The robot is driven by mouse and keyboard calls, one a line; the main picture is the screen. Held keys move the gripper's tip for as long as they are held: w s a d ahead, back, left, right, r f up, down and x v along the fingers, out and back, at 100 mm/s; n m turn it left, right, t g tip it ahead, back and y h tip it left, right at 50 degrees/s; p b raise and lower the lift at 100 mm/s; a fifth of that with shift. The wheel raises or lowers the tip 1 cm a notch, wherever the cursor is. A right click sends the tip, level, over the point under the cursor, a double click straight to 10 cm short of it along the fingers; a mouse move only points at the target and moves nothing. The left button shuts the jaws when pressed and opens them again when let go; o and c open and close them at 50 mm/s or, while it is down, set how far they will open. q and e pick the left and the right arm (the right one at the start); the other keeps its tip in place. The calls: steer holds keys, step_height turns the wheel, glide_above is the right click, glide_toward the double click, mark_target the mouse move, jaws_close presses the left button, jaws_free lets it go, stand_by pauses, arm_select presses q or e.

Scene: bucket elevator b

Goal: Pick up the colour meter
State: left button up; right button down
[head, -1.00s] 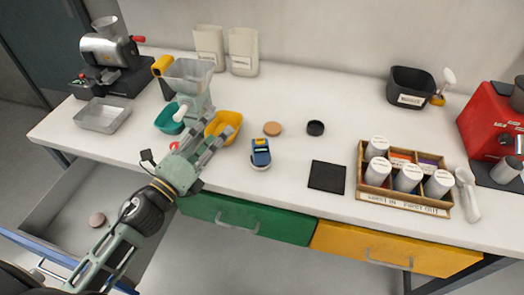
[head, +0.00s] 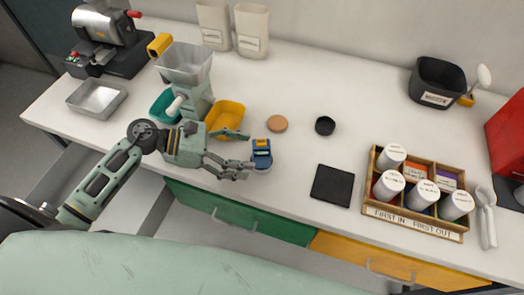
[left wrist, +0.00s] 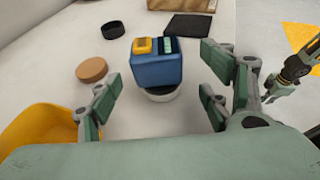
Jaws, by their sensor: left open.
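The colour meter (head: 261,156) is a small blue device with a yellow button and a pale screen, standing on a white round base on the white bench. It shows large in the left wrist view (left wrist: 157,70). My left gripper (head: 246,152) is open and low over the bench, just left of the meter. In the left wrist view its fingers are spread to either side of the meter, which lies ahead between them; I see no contact. Part of what looks like my right gripper (left wrist: 290,76) shows at the right edge there; its jaw state is unclear.
A yellow scoop-like bin (head: 226,114) and a hopper machine (head: 186,65) stand close behind my left gripper. A tan disc (head: 277,123), a black ring (head: 325,125) and a black mat (head: 332,185) lie nearby. A wooden rack (head: 415,225) with white-capped jars stands right.

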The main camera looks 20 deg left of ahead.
mark_target(261, 151)
arm_select(q)
steer(key=shift+w+d+r+p, duration=0.15)
steer(key=shift+w+d+p, duration=0.15)
steer(key=shift+d+p, duration=0.25)
steer(key=shift+w+d+r+p, duration=0.15)
steer(key=shift+w+d+p, duration=0.15)
steer(key=shift+d, duration=0.3)
steer(key=p+x, duration=0.1)
steer(key=x, duration=0.1)
steer(key=shift+w+d+f, duration=0.1)
steer(key=shift+d+f, duration=0.1)
steer(key=shift+d, duration=0.1)
steer(key=shift+f, duration=0.1)
steer(key=c, duration=1.5)
steer(key=shift+c, duration=0.5)
arm_select(e)
steer(key=r, duration=0.1)
steer(key=w+r, duration=0.1)
steer(key=r, duration=0.1)
steer(key=shift+w+r, duration=0.1)
